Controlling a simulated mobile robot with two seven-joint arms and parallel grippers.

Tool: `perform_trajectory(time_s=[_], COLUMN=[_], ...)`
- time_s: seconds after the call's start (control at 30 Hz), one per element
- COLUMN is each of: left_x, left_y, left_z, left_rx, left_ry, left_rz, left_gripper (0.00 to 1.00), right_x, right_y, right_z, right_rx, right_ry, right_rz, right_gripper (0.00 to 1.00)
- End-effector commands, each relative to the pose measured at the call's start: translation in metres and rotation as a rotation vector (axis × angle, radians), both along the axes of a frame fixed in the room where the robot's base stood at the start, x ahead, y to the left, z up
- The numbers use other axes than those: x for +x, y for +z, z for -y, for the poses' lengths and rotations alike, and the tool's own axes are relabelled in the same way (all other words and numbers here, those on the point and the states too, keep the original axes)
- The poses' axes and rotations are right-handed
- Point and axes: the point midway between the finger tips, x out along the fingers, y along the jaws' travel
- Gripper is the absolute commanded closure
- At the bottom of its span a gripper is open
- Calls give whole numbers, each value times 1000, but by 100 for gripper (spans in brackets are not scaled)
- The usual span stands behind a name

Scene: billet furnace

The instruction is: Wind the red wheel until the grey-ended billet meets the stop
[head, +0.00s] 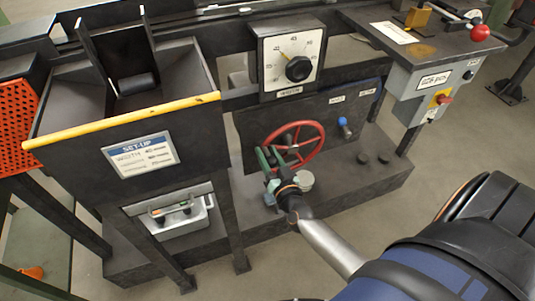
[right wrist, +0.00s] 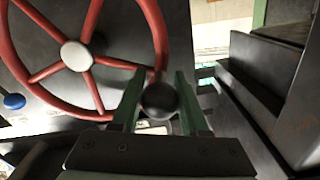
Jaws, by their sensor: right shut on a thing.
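The red wheel (head: 322,140) is upright on the dark lower panel, below the dial. In the right wrist view the wheel (right wrist: 47,69) fills the upper left, with a pale hub and red spokes. My right gripper (head: 272,162) is at the wheel's lower left in the head view. Its green fingers (right wrist: 157,100) are shut on the wheel's black knob (right wrist: 159,100), at the rim. I cannot make out the grey-ended billet or the stop for certain. A dark cylinder (head: 138,85) lies in the trough at upper left. My left gripper is not in view.
A yellow bar (head: 125,121) edges the trough. A control box (head: 432,95) is at right. Open floor lies in front.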

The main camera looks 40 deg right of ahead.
Motion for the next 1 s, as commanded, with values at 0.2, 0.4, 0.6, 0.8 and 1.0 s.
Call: perform_trajectory(time_s=[0.2, 0.4, 0.6, 0.8, 1.0], left_x=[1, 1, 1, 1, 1], left_y=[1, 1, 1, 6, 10], left_z=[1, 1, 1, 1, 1], left_rx=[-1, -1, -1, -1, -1], left_ry=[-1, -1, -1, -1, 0], left_rz=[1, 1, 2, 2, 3], left_gripper=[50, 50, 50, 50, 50], right_x=[1, 1, -1, -24, -66], right_y=[6, 4, 3, 2, 3], right_z=[3, 2, 1, -4, -14], right_rx=[-6, -5, -4, -3, -5], right_ry=[-7, -5, -4, -4, -3], right_rz=[12, 8, 5, 1, 2], right_gripper=[40, 27, 27, 27, 27])
